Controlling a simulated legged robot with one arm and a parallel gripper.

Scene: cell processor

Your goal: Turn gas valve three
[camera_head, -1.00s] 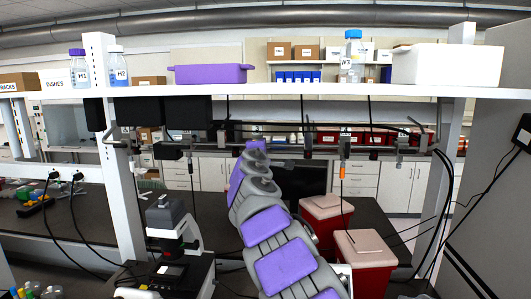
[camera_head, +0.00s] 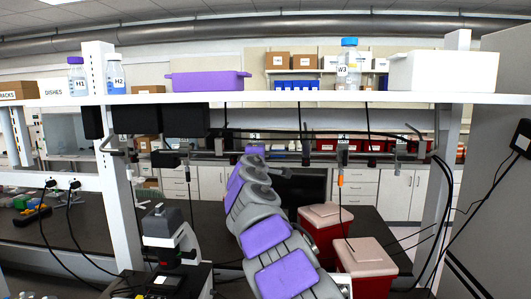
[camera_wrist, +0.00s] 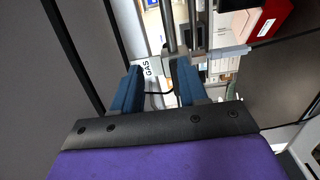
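My gripper (camera_wrist: 157,88) is open in the wrist view, its two blue fingers apart with no valve handle visibly held between them. A white GAS label (camera_wrist: 150,68) shows just beyond the fingertips. Grey metal pipes (camera_wrist: 172,25) run beyond the right finger, and a grey bar (camera_wrist: 229,53) lies to the right. In the head view, several gas fittings hang under the shelf, including one (camera_head: 306,150) right of my arm's end and one (camera_head: 401,150) farther right. Their numbers are too small to read, so I cannot tell which is valve three. The fingertips are hidden in the head view.
The white shelf (camera_head: 290,98) crosses above my arm, carrying bottles, a purple tray (camera_head: 207,82) and a white box (camera_head: 443,70). A microscope (camera_head: 168,235) stands left of my arm. Red bins (camera_head: 366,283) stand to its right. Black cables hang at the right.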

